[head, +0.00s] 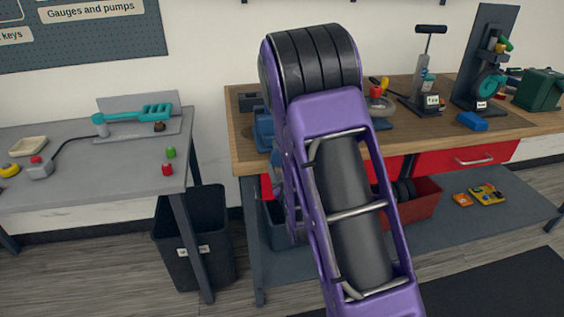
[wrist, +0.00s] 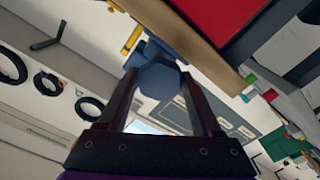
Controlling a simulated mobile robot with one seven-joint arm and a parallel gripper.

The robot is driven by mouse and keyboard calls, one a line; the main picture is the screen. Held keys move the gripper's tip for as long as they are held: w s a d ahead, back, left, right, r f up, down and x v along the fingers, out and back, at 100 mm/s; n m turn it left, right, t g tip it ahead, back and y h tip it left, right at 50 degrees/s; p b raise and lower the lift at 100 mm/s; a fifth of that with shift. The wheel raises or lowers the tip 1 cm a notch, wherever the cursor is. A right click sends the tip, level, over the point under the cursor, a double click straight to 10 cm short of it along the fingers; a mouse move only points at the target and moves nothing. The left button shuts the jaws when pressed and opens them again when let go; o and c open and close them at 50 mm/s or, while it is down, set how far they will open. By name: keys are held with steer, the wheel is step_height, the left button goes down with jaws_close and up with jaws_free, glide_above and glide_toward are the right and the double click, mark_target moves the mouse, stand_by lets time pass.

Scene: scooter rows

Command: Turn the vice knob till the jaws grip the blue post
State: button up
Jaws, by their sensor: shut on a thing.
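The vice (head: 263,133) is a blue body at the left front edge of the wooden workbench, largely hidden behind my purple arm in the head view. In the wrist view the vice knob (wrist: 160,78) is a blue-grey, many-sided piece between my two dark fingers. My gripper (wrist: 160,74) is shut on the knob, with one finger on each side. More of the blue vice (wrist: 152,50) shows just beyond the knob. My gripper is hidden behind the arm in the head view. I cannot make out the blue post or the jaw gap in either view.
The wooden workbench (head: 420,132) holds a black-handled pump (head: 425,75), a teal machine (head: 487,80) and a blue block (head: 472,121). A grey table (head: 100,185) stands left, with a dark bin (head: 200,240) between. A red drawer (head: 465,158) is under the benchtop.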

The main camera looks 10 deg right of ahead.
steer(key=m, duration=2.7)
steer(key=shift+a+r+m, duration=0.15)
steer(key=shift+r+m, duration=0.1)
steer(key=shift+m, duration=0.05)
stand_by(0.3)
steer(key=o, duration=1.4)
steer(key=shift+c, duration=0.2)
steer(key=shift+f, duration=0.1)
